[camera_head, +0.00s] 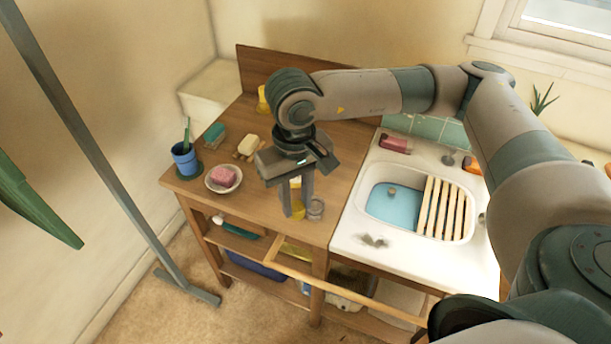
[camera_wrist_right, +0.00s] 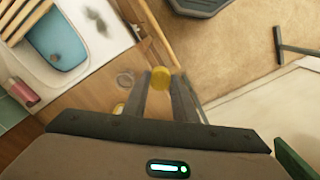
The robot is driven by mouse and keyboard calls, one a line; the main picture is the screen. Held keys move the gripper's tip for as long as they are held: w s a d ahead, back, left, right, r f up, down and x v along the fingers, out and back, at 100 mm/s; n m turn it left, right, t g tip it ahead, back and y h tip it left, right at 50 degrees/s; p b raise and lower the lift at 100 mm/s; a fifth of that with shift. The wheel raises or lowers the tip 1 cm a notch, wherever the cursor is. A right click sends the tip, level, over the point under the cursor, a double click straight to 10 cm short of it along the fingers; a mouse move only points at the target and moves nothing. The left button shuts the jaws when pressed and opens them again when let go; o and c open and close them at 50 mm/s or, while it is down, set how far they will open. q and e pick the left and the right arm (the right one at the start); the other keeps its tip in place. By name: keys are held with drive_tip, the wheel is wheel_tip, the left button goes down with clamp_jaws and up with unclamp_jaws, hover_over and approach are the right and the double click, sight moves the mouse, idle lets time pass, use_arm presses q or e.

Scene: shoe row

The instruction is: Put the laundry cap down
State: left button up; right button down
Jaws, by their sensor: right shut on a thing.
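The laundry cap (camera_head: 298,209) looks yellow and small. It sits between the fingertips of my right gripper (camera_head: 298,207), which is shut on it and points down over the front right part of the wooden worktop (camera_head: 338,160). In the right wrist view the yellow cap (camera_wrist_right: 160,77) shows between the two fingers. I cannot tell whether its underside touches the worktop. My left gripper is not in view.
A clear round lid or cup (camera_head: 316,209) stands close beside the right fingertips. A pink sponge in a white dish (camera_head: 211,187), a blue cup (camera_head: 185,160) and a soap bar (camera_head: 249,144) stand left. The sink (camera_head: 345,243) is right.

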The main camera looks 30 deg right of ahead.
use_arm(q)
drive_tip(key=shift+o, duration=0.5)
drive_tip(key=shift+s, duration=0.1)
use_arm(e)
drive_tip(key=shift+w+d+f+m, duration=0.2)
drive_tip(key=shift+w+m, duration=0.05)
drive_tip(key=shift+m, duration=0.25)
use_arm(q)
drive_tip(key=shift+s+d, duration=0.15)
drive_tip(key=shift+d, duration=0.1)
use_arm(e)
drive_tip(key=w+d+f+m, duration=0.3)
drive_tip(key=d+m, duration=0.3)
drive_tip(key=m, duration=0.1)
drive_tip(key=shift+d+f+m, duration=0.2)
drive_tip(key=shift+d+m, duration=0.1)
drive_tip(key=shift+d, duration=0.1)
drive_tip(key=shift+w, duration=0.1)
